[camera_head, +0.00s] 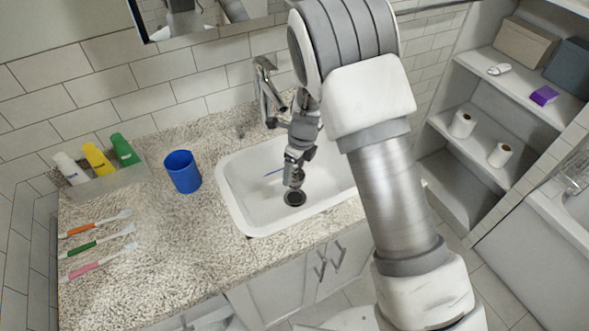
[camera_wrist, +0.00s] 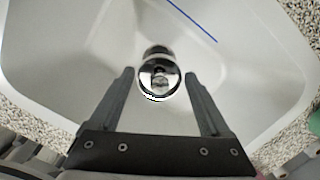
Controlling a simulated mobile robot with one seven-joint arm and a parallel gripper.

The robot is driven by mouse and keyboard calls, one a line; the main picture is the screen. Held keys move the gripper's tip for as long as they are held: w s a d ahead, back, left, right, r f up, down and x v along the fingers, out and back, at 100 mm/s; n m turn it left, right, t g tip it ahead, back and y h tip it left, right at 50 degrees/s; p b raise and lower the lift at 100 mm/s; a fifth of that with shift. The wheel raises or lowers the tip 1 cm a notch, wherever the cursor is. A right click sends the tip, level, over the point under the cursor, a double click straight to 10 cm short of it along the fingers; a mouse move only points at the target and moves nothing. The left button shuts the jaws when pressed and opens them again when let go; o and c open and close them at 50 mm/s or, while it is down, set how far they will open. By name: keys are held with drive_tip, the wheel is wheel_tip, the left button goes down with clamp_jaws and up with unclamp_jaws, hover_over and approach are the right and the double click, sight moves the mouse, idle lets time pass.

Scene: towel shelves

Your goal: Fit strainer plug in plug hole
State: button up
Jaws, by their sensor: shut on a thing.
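The strainer plug (camera_wrist: 160,78) is round, shiny and metallic. In the wrist view it sits between the two fingertips of my gripper (camera_wrist: 160,75), which is shut on it. The plug hole (camera_head: 295,198) is a dark round opening in the floor of the white sink (camera_head: 238,200). In the head view my gripper (camera_head: 294,176) is inside the sink, just above and behind the hole. In the wrist view the plug partly covers a dark round shape, apparently the plug hole (camera_wrist: 157,51). The gap between plug and hole is hard to judge.
A thin blue stick (camera_wrist: 193,20) lies in the sink near the hole. The faucet (camera_head: 265,90) stands behind the sink. A blue cup (camera_head: 182,172), several toothbrushes and a tray of bottles (camera_head: 105,183) stand left on the counter. Shelves (camera_head: 490,120) are at right.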

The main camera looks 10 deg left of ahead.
sight(296, 177)
drive_tip(key=shift+r+p, duration=0.2)
drive_tip(key=shift+p, duration=0.1)
drive_tip(key=shift+f+b, duration=1.75)
drive_tip(key=shift+f, duration=1.15)
drive_tip(key=shift+p, duration=0.55)
drive_tip(key=shift+f+b, duration=0.95)
drive_tip(key=shift+f, duration=0.75)
drive_tip(key=o, duration=1.2)
drive_tip(key=shift+r, duration=0.15)
drive_tip(key=r+p, duration=0.1)
drive_tip(key=r, duration=0.4)
drive_tip(key=d+r+p, duration=0.1)
drive_tip(key=r, duration=0.5)
drive_tip(key=s+d+r, duration=0.1)
drive_tip(key=r, duration=0.5)
drive_tip(key=shift+d+p, duration=0.2)
drive_tip(key=shift+p, duration=0.2)
